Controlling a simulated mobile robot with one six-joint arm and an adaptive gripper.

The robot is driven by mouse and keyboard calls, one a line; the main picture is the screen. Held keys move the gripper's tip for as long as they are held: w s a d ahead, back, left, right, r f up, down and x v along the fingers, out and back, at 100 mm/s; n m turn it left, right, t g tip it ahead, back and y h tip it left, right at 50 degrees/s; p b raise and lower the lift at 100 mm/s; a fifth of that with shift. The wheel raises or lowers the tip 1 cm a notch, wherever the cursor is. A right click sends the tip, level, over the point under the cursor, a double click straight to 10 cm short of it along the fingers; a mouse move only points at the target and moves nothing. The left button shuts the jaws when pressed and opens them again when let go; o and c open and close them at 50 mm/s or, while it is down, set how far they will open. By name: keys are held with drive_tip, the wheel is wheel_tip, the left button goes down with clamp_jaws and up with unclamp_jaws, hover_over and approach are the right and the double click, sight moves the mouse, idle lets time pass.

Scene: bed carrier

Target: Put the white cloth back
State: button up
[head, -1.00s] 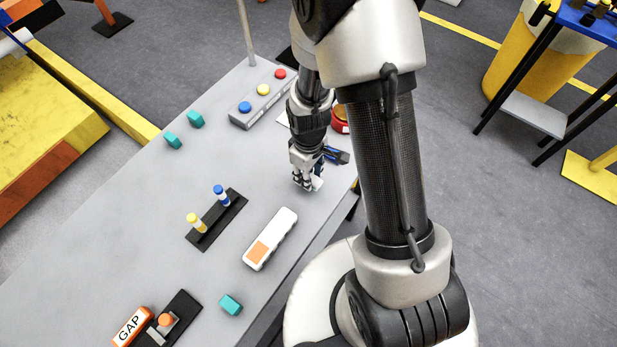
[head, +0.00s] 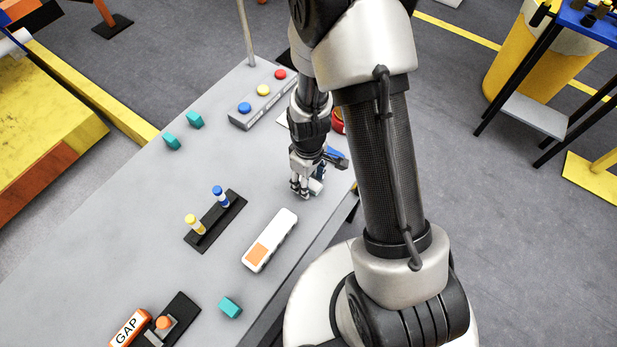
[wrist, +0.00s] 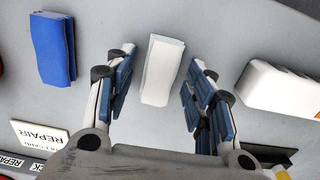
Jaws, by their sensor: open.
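The white cloth (wrist: 162,70) is a small folded white block lying on the grey table in the wrist view. My gripper (wrist: 158,90) is open, with one blue-padded finger on each side of the cloth and a gap showing on both sides. In the head view my gripper (head: 306,190) is low over the table near its right edge. There the cloth is mostly hidden by the fingers. A blue folded cloth (wrist: 54,48) lies to the left in the wrist view.
A white box with an orange patch (head: 270,240) lies close by; its end shows in the wrist view (wrist: 283,88). A REPAIR card (wrist: 40,134) lies at lower left there. A black rack with two small bottles (head: 216,220) and teal cubes (head: 195,120) stand on the table.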

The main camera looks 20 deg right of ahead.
drive_tip(key=shift+r, duration=0.1)
drive_tip(key=s+r+m+t+p, duration=0.1)
drive_tip(key=s+r+p, duration=0.1)
drive_tip(key=r, duration=1.1)
drive_tip(key=s+r+m+t+p, duration=0.1)
drive_tip(key=r+m+p, duration=0.1)
drive_tip(key=r, duration=1.1)
drive_tip(key=s+r+m+t, duration=0.2)
drive_tip(key=s+r+m, duration=0.2)
drive_tip(key=s+r, duration=0.6)
drive_tip(key=shift+s+r+t, duration=0.3)
drive_tip(key=shift+s, duration=0.75)
